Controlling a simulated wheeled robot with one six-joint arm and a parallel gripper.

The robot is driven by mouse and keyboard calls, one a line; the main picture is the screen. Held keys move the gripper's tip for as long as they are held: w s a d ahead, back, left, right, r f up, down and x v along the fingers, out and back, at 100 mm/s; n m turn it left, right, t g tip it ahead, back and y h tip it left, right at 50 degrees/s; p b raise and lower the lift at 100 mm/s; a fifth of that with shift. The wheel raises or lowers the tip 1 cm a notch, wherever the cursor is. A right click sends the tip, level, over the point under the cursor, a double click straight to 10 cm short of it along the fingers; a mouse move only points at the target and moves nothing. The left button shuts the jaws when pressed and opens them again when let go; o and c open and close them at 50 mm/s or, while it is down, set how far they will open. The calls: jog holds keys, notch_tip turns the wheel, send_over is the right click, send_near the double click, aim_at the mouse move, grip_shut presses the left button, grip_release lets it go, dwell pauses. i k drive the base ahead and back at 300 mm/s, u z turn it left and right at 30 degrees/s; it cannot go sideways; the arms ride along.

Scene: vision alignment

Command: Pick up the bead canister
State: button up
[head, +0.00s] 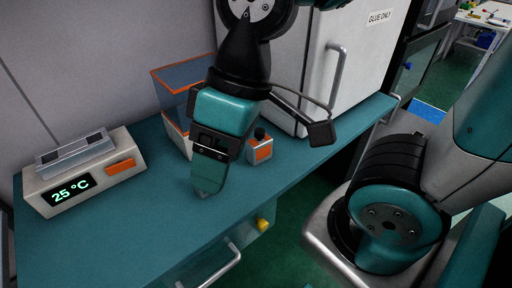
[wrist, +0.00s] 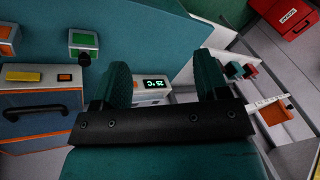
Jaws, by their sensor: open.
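I cannot tell for certain which thing is the bead canister. A small white box with an orange face and a black knob (head: 262,152) stands on the teal bench just right of my gripper (head: 208,182). A clear bin with an orange rim (head: 172,82) stands behind my gripper, partly hidden by it. My gripper points down over the bench; its two teal fingers stand apart in the wrist view (wrist: 163,82), with nothing visible held between them. A white device reading 25 °C (head: 72,188) is at the left; it shows between and beyond the fingers in the wrist view (wrist: 152,98).
A white cabinet (head: 350,75) with a metal handle stands at the back right. The teal bench top (head: 150,235) is clear in front of my gripper. A metal drawer handle (head: 222,265) and a yellow knob (head: 263,224) stick out at the bench's front.

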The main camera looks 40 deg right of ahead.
aim_at(258, 149)
jog(key=z, duration=1.5)
jog(key=k, duration=0.85)
jog(key=u, duration=1.4)
jog(key=i, duration=0.95)
jog(key=z, duration=0.05)
